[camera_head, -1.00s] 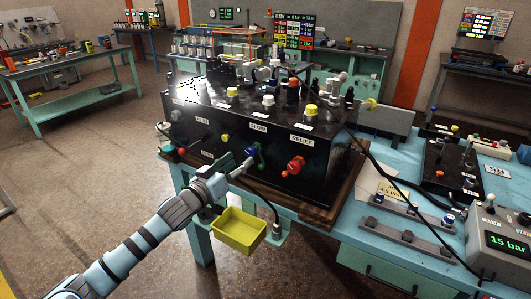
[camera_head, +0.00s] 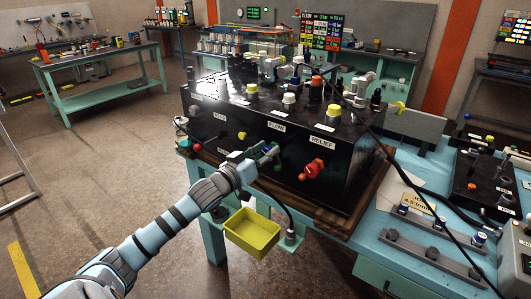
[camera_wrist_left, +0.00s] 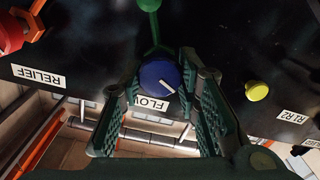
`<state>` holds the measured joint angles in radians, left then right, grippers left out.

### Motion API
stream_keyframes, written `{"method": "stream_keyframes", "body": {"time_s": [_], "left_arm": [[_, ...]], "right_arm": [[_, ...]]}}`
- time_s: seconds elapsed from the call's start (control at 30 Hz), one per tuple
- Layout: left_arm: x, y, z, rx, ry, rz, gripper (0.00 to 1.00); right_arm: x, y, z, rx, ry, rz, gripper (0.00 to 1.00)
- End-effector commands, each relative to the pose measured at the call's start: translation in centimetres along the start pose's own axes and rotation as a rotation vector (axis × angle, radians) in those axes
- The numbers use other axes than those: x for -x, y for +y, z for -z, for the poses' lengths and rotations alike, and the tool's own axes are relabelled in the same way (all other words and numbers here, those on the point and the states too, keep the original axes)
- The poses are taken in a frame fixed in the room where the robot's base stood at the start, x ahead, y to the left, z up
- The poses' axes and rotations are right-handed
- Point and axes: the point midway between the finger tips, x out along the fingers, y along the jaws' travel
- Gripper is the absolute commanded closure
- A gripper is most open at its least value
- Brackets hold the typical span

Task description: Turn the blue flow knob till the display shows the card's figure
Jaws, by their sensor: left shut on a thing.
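The blue flow knob (camera_wrist_left: 160,77) has a white pointer line and sits on the front of a black block, above the FLOW label in the left wrist view. It shows small in the head view (camera_head: 267,149). My left gripper (camera_wrist_left: 173,88) is shut on the knob, with a finger on each side. In the head view my left gripper (camera_head: 262,158) reaches the block's front from the left. My right gripper is not in view.
A red relief knob (camera_head: 313,168) is right of the flow knob, and a green lever (camera_wrist_left: 153,25) is close to it. A yellow knob (camera_wrist_left: 257,91) is on the same face. A yellow bin (camera_head: 252,231) hangs below. A black hose crosses the bench at right.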

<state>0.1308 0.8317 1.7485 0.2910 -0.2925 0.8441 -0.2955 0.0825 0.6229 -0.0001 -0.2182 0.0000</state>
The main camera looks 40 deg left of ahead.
Motion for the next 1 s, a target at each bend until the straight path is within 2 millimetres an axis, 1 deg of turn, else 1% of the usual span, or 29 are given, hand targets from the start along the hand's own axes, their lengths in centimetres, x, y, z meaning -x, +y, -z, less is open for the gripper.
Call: {"method": "stream_keyframes", "body": {"time_s": [0.27,0.67,0.87,1.0], "left_arm": [[0.12,-0.1,-0.02,-0.002,0.0,0.002,0.98],[0.16,-0.17,-0.04,-0.021,-0.001,0.003,0.98],[0.17,-0.16,-0.03,-0.061,-0.002,0.004,0.98],[0.17,-0.12,0.0,-0.125,-0.003,0.004,0.98]], "right_arm": [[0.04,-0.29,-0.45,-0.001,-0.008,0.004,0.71],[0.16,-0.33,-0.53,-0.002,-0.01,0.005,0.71],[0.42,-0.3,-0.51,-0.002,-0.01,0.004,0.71],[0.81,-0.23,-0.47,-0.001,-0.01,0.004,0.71]]}}
